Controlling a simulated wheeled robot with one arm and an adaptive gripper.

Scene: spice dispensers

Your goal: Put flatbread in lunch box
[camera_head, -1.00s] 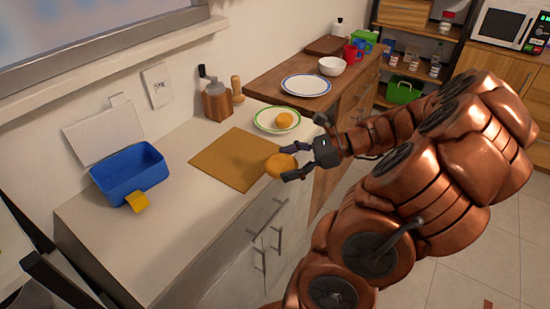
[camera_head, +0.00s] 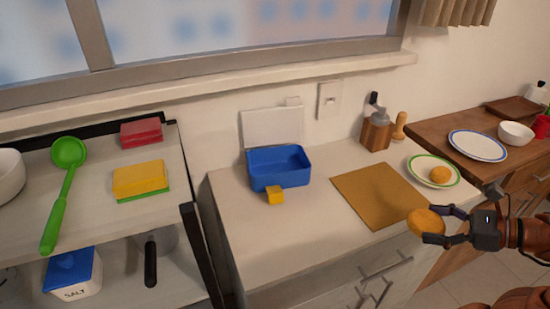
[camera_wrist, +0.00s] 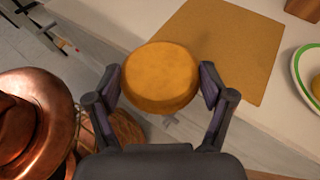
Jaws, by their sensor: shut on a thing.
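My gripper (camera_head: 443,226) is shut on a round golden flatbread (camera_head: 424,222) and holds it by its sides near the counter's front edge, just right of the cutting board. In the wrist view the flatbread (camera_wrist: 160,78) sits between the two fingers. The blue lunch box (camera_head: 281,181) stands on the counter left of the board. Its white lid (camera_head: 271,128) is raised against the wall, and no food shows inside. A yellow latch-like piece (camera_head: 275,197) is at its front. A second round flatbread (camera_head: 440,174) lies on a white plate with a green rim (camera_head: 417,168).
A brown cutting board (camera_head: 378,194) lies bare between my gripper and the box. A rack with a green ladle (camera_head: 63,190) and sponges (camera_head: 140,178) is at the left. Counter handles are below the front edge.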

